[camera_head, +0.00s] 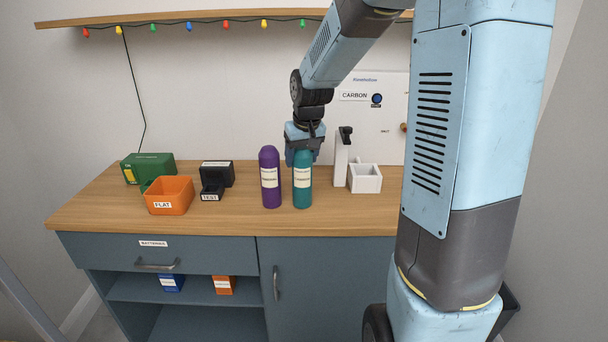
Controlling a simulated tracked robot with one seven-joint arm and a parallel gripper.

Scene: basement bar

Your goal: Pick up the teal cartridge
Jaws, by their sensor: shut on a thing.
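The teal cartridge (302,190) stands upright on the wooden counter, with a pale label on its front. My gripper (302,154) is above it and shut on its top end. The cartridge's base seems to be at counter level; I cannot tell whether it touches. My gripper hides the cartridge's top. A purple cartridge (270,185) of similar shape stands upright close on its left, with a narrow gap between them.
An orange bin (169,205) marked FLAT, a black tester (212,194) and a green box (148,164) stand on the left of the counter (220,222). A white dispenser (341,165) with a square cup (365,187) stands on the right. My arm covers the right side.

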